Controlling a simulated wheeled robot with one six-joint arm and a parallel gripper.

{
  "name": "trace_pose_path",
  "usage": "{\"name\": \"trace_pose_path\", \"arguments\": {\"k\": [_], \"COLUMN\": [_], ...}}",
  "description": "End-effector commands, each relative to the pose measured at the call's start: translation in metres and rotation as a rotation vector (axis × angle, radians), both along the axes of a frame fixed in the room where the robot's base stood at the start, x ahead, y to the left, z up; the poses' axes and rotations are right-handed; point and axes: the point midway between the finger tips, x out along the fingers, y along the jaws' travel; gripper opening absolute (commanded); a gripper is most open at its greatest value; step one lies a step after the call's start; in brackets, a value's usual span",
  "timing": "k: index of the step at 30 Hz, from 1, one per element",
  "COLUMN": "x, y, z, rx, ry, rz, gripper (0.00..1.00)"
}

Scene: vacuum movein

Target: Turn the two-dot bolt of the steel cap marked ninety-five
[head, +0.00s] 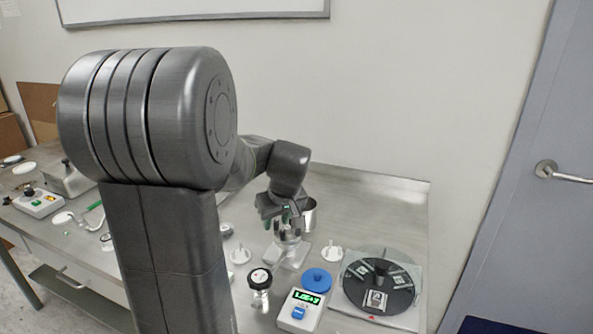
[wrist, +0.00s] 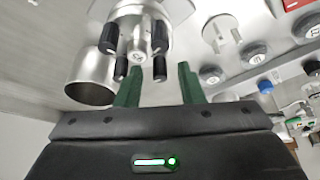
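A steel cap (wrist: 138,18) with several black-handled bolts around it fills the top of the wrist view. One bolt (wrist: 160,68) shows beyond the gap between my fingers, and another (wrist: 120,68) lies by the left finger. I cannot make out dots on the bolts or the number on the cap. My gripper (wrist: 158,82) has two green fingers, set apart with nothing gripped between them. In the head view, my gripper (head: 284,212) is over the clear-based steel fitting (head: 290,250), and partly hides it.
A steel cup (head: 309,214) stands close beside my gripper. A black round dial plate (head: 350,296), a blue disc (head: 317,279), a green-lit meter (head: 302,308), a black-topped valve (head: 260,280) and white pronged pieces (head: 331,255) stand nearby. The back-right steel tabletop (head: 385,205) is clear.

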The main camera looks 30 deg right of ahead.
Motion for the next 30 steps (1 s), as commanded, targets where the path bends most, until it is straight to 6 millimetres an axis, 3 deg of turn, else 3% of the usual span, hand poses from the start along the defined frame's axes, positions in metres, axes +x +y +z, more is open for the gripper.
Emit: {"name": "trace_pose_path", "arguments": {"k": [30], "x": [0.0019], "y": [-0.0035], "z": [0.0026], "rx": [0.002], "ry": [0.002], "rz": [0.900], "gripper": [0.35]}}
